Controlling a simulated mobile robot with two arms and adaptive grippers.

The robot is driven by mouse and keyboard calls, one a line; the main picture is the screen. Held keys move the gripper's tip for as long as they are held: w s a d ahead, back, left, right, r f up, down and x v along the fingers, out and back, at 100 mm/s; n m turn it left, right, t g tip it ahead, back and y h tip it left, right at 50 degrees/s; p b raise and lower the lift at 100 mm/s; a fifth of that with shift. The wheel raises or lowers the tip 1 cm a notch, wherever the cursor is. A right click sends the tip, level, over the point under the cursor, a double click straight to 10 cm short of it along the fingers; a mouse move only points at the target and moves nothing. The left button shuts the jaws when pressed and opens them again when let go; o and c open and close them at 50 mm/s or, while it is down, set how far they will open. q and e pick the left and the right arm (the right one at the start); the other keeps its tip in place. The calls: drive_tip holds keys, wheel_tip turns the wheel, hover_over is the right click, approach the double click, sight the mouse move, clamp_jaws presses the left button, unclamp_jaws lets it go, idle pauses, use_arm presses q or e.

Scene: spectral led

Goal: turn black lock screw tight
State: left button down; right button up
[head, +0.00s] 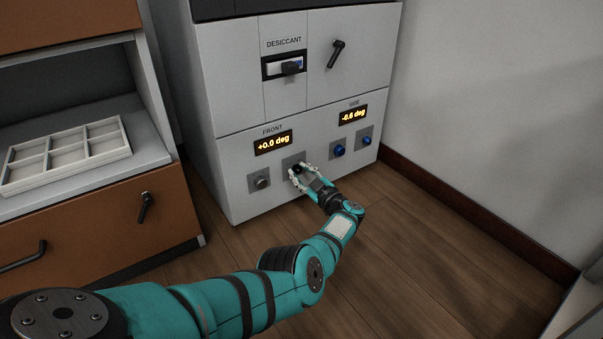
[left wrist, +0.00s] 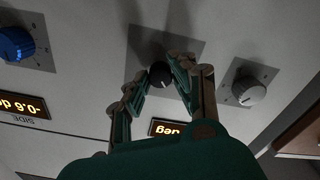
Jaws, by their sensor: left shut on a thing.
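The black lock screw (head: 298,168) sits on a grey square plate low on the cabinet front, under the FRONT display. In the left wrist view the black lock screw (left wrist: 160,74) shows as a round dark knob with a light mark. My left gripper (head: 301,175) is at the screw, its fingers on either side of it. In the left wrist view the left gripper (left wrist: 158,80) is shut on the screw, and part of the screw's rim is covered by the fingers. My right gripper is not in view.
A grey knob (head: 261,180) is left of the screw; blue knobs (head: 338,149) are to the right. The FRONT display (head: 273,142) reads +0.0 deg, the SIDE display (head: 353,115) -0.6 deg. A brown cabinet with a white tray (head: 66,157) stands left. The wooden floor is clear.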

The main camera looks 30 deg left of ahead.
use_arm(q)
drive_tip(key=m, duration=0.4)
drive_tip(key=shift+m, duration=0.3)
drive_tip(key=m, duration=0.4)
drive_tip(key=shift+f+p, duration=0.1)
drive_tip(key=shift+p, duration=0.25)
drive_tip(key=m, duration=0.5)
drive_tip(key=shift+s, duration=0.1)
drive_tip(key=shift+m, duration=2.2)
drive_tip(key=c, duration=1.1)
unclamp_jaws()
